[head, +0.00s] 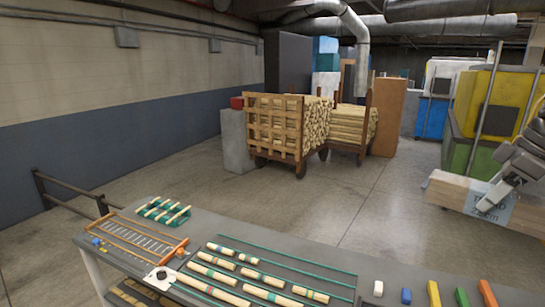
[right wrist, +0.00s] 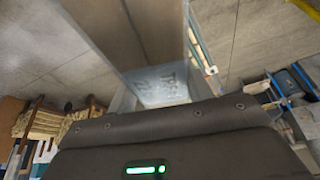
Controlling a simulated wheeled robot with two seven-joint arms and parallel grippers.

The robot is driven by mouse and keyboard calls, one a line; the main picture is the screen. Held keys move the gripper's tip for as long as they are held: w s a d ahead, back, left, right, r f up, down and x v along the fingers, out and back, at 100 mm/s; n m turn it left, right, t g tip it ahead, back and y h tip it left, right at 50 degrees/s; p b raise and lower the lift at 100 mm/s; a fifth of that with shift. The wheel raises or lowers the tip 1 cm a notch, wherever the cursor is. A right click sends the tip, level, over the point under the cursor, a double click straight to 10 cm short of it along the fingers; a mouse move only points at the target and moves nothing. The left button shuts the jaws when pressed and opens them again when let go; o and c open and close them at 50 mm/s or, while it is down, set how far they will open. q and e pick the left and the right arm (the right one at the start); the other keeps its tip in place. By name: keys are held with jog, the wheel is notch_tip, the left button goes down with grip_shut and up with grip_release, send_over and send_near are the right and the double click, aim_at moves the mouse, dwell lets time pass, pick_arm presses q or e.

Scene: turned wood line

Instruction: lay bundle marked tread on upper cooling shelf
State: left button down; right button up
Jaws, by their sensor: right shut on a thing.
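A pale wooden bundle (head: 452,190) with a bluish, partly legible printed wrap hangs at the right of the head view, above the floor beyond the bench. My right gripper (head: 498,189) comes in from the right edge and is shut on this bundle at its wrapped part. The bundle (right wrist: 135,35) also shows in the right wrist view, blurred, with the wrap lettering close to the dark gripper body. My left gripper is not in view. I cannot pick out the upper cooling shelf in either view.
A grey bench (head: 300,248) in front carries turned wood pieces, an orange frame (head: 137,240) and a green rack (head: 162,213). Colored blocks stand at its right. Wooden carts (head: 275,128) of sticks and a yellow-green machine (head: 490,115) stand behind. The middle floor is clear.

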jog(key=s+d+f+m+h+b, duration=0.1)
jog(key=s+d+f+m+b, duration=0.1)
jog(key=s+d+f, duration=0.35)
jog(key=s+d+f+m+t+b, duration=0.1)
jog(key=s+d+f+m, duration=0.15)
jog(key=f, duration=0.55)
jog(key=s+d+f+m+h+b, duration=0.1)
jog(key=s+d+f+b, duration=0.15)
jog(key=d+f, duration=0.35)
jog(key=s+a+f+m+b, duration=0.1)
jog(key=s+a+f+b, duration=0.1)
jog(key=f, duration=0.6)
jog(key=s+a+f+m+b, duration=0.1)
jog(key=s+a+f, duration=0.1)
jog(key=f, duration=0.7)
jog(key=w+a+f+n+b, duration=0.35)
jog(key=a+f+b, duration=0.45)
jog(key=a+f, duration=0.95)
jog(key=w+a+n+y+b, duration=0.1)
jog(key=w+a+n+b, duration=0.1)
jog(key=a, duration=0.9)
jog(key=w+a+r+n+g+y+b, duration=0.1)
jog(key=w+a+n+b, duration=0.1)
jog(key=a, duration=0.9)
jog(key=w+a+n+b, duration=0.3)
jog(key=w+a+b, duration=0.1)
jog(key=a, duration=0.6)
jog(key=shift+a+r+g+y+b, duration=0.25)
jog(key=shift+a+g+y+b, duration=0.15)
jog(key=shift+b, duration=0.15)
